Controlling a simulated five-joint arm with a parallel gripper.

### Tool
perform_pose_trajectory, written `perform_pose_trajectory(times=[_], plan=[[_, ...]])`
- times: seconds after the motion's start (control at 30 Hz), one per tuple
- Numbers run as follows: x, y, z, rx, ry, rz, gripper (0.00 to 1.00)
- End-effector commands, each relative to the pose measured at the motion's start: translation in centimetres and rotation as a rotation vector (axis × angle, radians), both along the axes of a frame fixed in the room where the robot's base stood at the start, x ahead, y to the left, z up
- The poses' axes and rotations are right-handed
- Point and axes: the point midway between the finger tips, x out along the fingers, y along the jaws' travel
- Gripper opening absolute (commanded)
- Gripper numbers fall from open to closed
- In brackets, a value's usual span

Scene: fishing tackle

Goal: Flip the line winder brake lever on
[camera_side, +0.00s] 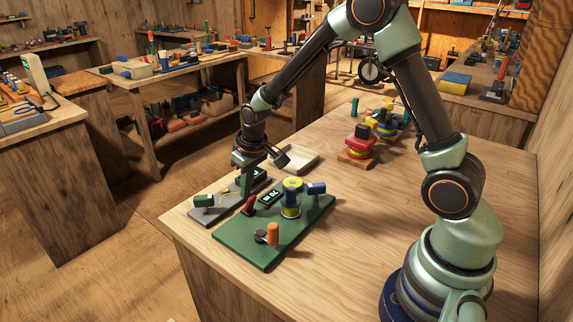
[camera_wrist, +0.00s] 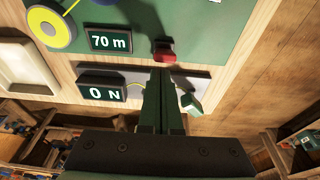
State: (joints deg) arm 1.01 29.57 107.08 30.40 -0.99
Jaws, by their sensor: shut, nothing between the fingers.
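The line winder is a green baseplate (camera_side: 288,236) with a yellow-and-blue spool (camera_side: 291,197), a 70 m display (camera_side: 270,199) and an orange crank knob (camera_side: 273,233). A red lever (camera_side: 249,205), seemingly the brake lever, stands at its left edge; it also shows in the wrist view (camera_wrist: 164,52). My gripper (camera_side: 246,192) points down, shut and empty, just beside the red lever. In the wrist view, the closed fingertips (camera_wrist: 160,72) sit just below the red lever in the picture; contact cannot be told.
A grey base (camera_side: 222,210) beside the winder carries a 0 N display (camera_wrist: 101,93) and a green block (camera_side: 204,200). A pale tray (camera_side: 298,157) lies behind. A red and yellow device (camera_side: 359,146) stands farther back. The table's right-hand front area is clear.

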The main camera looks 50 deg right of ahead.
Motion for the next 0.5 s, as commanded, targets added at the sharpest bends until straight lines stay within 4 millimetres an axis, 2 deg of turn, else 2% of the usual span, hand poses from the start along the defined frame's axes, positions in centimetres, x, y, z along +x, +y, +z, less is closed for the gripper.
perform_pose_trajectory(times=[0.5], plan=[[0.0, 0.0, 1.6, 0.0, 0.0, 0.0, 0.0]])
